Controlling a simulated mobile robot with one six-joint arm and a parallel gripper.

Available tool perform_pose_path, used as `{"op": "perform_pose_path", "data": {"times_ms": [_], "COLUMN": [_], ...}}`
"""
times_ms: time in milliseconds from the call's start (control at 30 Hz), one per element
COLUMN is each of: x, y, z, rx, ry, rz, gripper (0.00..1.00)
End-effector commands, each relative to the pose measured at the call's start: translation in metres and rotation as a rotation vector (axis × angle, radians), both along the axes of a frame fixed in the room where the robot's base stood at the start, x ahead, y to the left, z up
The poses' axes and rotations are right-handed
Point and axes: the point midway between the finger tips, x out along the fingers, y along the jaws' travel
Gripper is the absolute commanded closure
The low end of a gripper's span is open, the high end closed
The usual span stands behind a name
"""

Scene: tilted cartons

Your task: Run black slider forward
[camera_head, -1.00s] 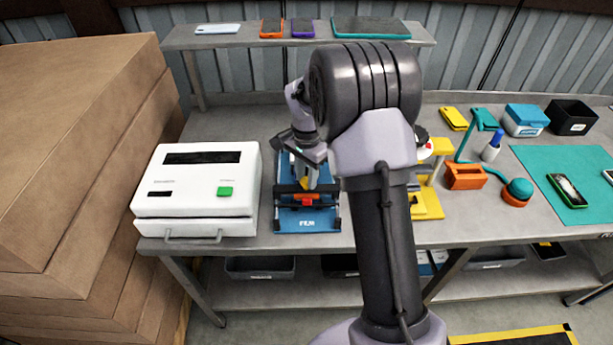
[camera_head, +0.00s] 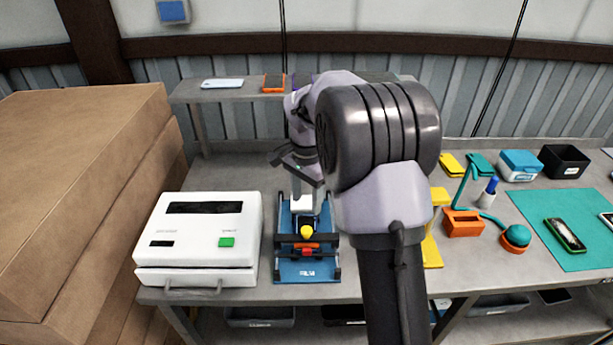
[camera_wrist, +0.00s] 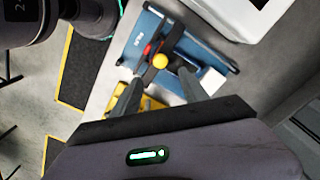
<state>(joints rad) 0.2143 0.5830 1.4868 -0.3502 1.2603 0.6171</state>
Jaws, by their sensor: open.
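The blue film fixture (camera_head: 308,271) stands on the bench, right of the white machine. A black slider bar (camera_head: 287,239) lies across it, with a yellow knob (camera_head: 306,231) on it and a red piece (camera_head: 304,250) in front. In the wrist view the black slider (camera_wrist: 173,37) crosses the blue fixture (camera_wrist: 142,28), with the yellow knob (camera_wrist: 160,61) in the middle. My gripper (camera_head: 307,197) is above the fixture's rear part. Its open fingers (camera_wrist: 160,93) show on either side below the knob, with nothing held. A white block (camera_head: 301,203) sits at the fixture's rear.
The white machine (camera_head: 201,240) with a green button stands close on the left. An orange holder (camera_head: 462,223), a teal mat (camera_head: 548,218) with phones and a black bin (camera_head: 564,161) are at the right. A shelf (camera_head: 215,94) runs behind. Brown cartons (camera_head: 75,180) are at far left.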

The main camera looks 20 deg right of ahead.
Motion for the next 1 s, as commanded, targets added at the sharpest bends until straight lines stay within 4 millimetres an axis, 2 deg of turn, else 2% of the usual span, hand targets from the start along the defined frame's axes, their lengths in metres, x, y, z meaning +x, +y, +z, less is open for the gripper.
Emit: {"op": "perform_pose_path", "data": {"times_ms": [33,100,267,800,867,900,967,1000], "x": [0.001,0.001,0.0,-0.001,-0.007,-0.017,-0.041,-0.063], "y": [0.0,0.0,0.0,0.001,0.008,0.017,0.036,0.052], "z": [0.02,0.037,0.062,0.068,0.073,0.079,0.091,0.097], "rx": [0.0,0.0,0.0,0.001,0.003,0.006,0.01,0.012], "ry": [-0.004,-0.002,-0.001,-0.003,-0.021,-0.046,-0.101,-0.146], "rz": [-0.001,-0.001,-0.002,0.004,0.03,0.065,0.146,0.215], "gripper": [0.48,0.48,0.48,0.48,0.48,0.48,0.48,0.48]}}
